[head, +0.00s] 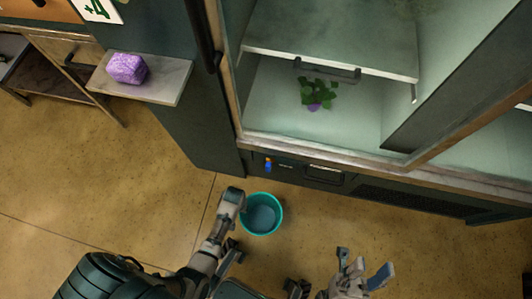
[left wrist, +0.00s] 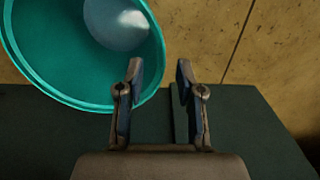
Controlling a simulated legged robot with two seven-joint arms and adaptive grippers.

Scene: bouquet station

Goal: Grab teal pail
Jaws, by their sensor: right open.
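The teal pail (head: 262,214) stands upright on the floor in front of the cabinet, and its open top shows a grey-blue inside. It also shows in the left wrist view (left wrist: 50,62), at the upper left. My left gripper (left wrist: 159,72) is open and sits at the pail's left rim in the head view. In the left wrist view the rim passes between its two fingers. Whether the fingers touch the pail, I cannot tell. My right gripper (head: 365,266) is open and empty, to the right of the pail and apart from it.
A dark cabinet (head: 330,176) with an open lit bay stands behind the pail. A purple block (head: 127,68) lies on a side shelf (head: 167,80) at the upper left. The tan floor (head: 110,185) left of the pail is clear.

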